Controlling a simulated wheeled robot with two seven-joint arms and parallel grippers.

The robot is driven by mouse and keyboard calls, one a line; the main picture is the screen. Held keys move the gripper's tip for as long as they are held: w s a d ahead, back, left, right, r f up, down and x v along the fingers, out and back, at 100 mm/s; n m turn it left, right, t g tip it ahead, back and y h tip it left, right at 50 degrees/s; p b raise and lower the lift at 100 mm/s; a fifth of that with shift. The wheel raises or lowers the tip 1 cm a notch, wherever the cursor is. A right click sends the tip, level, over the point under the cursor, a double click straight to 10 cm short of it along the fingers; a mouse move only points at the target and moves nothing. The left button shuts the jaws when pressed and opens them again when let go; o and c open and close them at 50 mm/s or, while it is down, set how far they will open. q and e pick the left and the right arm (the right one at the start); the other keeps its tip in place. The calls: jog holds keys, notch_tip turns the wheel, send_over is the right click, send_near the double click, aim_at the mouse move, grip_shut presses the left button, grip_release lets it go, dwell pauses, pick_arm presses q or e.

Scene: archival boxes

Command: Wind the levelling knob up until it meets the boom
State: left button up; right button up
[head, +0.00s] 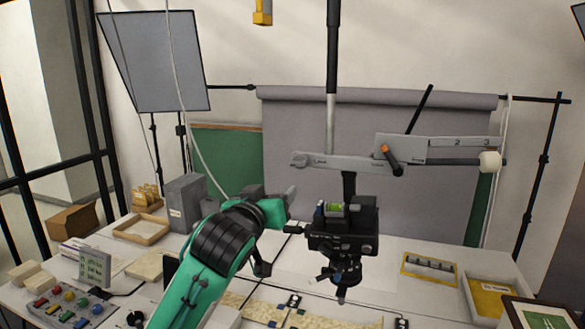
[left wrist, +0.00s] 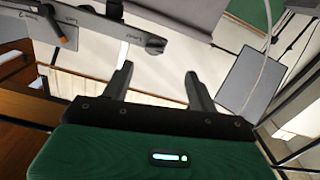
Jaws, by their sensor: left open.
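The grey boom (head: 340,161) runs across the black column, with a plate marked 2 and 3 at its right. A white round piece (head: 490,161) sits at its right end, and an orange-and-black handle (head: 391,159) crosses it. I cannot tell for sure which part is the levelling knob. A black camera-like head (head: 345,232) with a green bubble level (head: 336,208) stands below the boom. My left gripper (head: 292,211) is left of this head and below the boom's left end. Its fingers (left wrist: 158,72) are apart and empty; the boom (left wrist: 118,38) shows beyond them.
A dark vertical pole (head: 332,60) rises above the boom. On the white table are a control panel (head: 70,311) with coloured knobs, a grey box (head: 187,201), a wooden tray (head: 141,229) and yellow-edged trays (head: 429,269) at right. A cable hangs behind my left arm.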

pick_arm(q)
notch_tip(320, 180, up, 2)
jog(key=p, duration=0.6)
send_near(297, 165)
jog(key=x, duration=0.7)
jog(key=shift+w+r, duration=0.1)
jog(key=shift+w, duration=0.1)
jog(key=shift+w+d+p, duration=0.25)
jog(key=shift+w+p, duration=0.15)
jog(key=shift+w, duration=0.15)
jog(key=c, duration=1)
